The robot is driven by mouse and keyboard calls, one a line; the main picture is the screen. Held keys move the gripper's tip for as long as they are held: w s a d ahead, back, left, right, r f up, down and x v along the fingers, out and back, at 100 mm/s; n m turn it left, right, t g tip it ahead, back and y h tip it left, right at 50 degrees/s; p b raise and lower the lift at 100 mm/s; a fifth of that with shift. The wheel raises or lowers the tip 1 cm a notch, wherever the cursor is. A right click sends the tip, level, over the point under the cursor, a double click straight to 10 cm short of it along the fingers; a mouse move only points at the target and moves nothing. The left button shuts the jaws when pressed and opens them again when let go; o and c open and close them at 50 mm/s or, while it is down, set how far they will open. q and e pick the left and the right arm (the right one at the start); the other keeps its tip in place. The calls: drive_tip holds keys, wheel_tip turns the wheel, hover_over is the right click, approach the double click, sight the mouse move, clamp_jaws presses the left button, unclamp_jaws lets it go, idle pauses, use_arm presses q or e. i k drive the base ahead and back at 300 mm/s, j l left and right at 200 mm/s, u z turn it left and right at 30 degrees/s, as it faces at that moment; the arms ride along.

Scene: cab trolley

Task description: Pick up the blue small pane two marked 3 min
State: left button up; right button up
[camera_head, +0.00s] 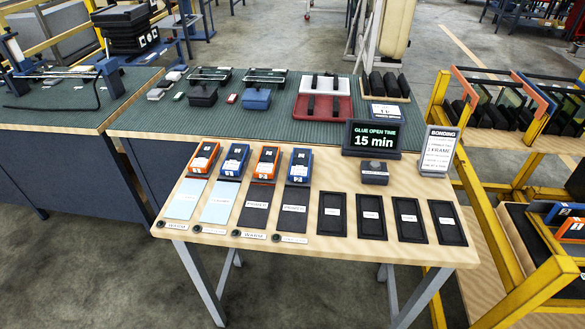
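No pane with a readable "3 min" mark can be made out. Two blue units lie on the wooden table: blue unit 1 (235,160) and blue unit 2 (300,166), each next to an orange one. Blue-edged panes also show at the right: a blue-framed pane (562,210) on the lower rack, partly cut off by the picture edge, and a blue-edged pane (565,92) on the upper rack. Their marks are too small to read. Neither of my grippers is in view.
The wooden table (330,243) carries light and dark labelled plates, several black trays (370,216), a "15 min" display (372,139) and a bonding sign (438,150). A green-topped bench (260,128) stands behind. A yellow rack (490,225) stands close at right.

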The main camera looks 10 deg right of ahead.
sight(301, 158)
drive_tip(key=l+z, duration=0.1)
drive_tip(key=l, duration=0.4)
drive_tip(key=i+l, duration=0.15)
drive_tip(key=l, duration=0.3)
drive_tip(key=i+l+z, duration=0.15)
drive_tip(key=l, duration=0.35)
drive_tip(key=k, duration=0.05)
